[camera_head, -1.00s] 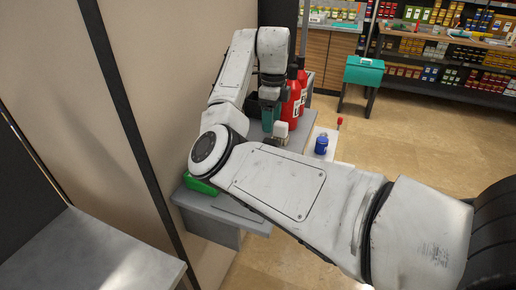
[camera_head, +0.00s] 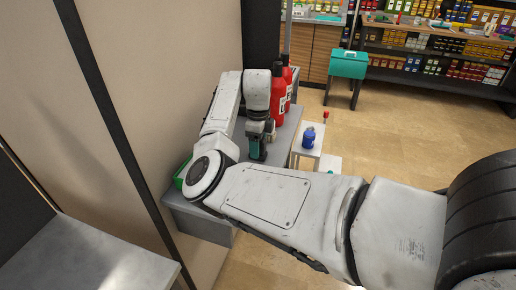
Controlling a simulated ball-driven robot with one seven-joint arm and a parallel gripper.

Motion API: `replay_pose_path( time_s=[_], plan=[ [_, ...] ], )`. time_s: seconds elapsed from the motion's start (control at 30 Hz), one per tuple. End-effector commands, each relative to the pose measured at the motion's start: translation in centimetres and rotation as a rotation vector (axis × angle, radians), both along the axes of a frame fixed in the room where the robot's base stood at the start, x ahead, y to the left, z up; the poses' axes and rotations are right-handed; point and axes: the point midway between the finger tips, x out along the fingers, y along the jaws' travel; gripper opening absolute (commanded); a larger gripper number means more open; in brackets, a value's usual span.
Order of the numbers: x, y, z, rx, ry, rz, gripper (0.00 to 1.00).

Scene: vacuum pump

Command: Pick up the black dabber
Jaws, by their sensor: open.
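My gripper (camera_head: 257,150) points down over the grey bench (camera_head: 283,138), in front of two red bottles. Its jaws are open, but the fingertips are small and seen from behind my arm. A dark and teal shape shows at the gripper's end; I cannot tell whether it is part of the gripper or a thing beside it. I cannot pick out the black dabber. My gripper and arm cover much of the bench top where it may stand.
The red bottles (camera_head: 278,98) stand close to the right of my wrist. A blue jar (camera_head: 308,138) is on a white stand to the right. A green bin (camera_head: 182,172) sits at the bench's left. A beige wall is close on the left.

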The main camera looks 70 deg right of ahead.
Motion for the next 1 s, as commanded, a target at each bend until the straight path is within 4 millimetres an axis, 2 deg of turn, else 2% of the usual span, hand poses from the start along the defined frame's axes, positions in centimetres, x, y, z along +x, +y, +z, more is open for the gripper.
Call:
replay_pose_path(
  time_s=[0.2,0.77,1.0],
  plan=[
    [0.02,0.00,-0.04,0.000,0.000,0.000,0.64],
    [0.02,0.00,0.01,0.000,0.000,0.000,0.10],
    [0.02,-0.01,0.05,-0.001,0.000,0.000,0.09]
  ],
)
